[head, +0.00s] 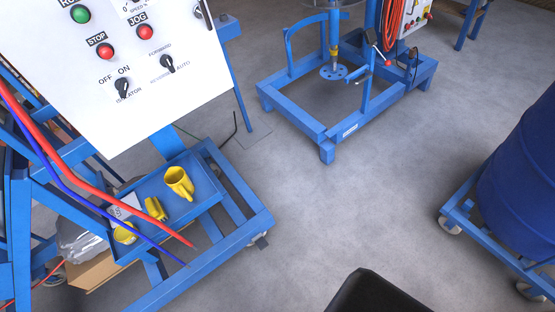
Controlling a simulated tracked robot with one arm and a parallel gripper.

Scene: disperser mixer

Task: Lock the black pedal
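A small dark piece, which may be the black pedal, shows at a caster (260,242) at the right front corner of the blue stand (235,240). It is too small to tell whether it is up or down. A smooth black shape, seemingly my gripper (375,292), rises from the bottom edge, right of the middle. Its fingertips cannot be made out. It is apart from the caster in the picture, to its lower right.
A white control panel (110,75) leans at upper left. Yellow cups (179,182) sit on the blue shelf, with red and blue hoses nearby. A mixer frame (310,125) stands at the back. A blue drum (520,165) on a wheeled dolly stands right. The middle floor is clear.

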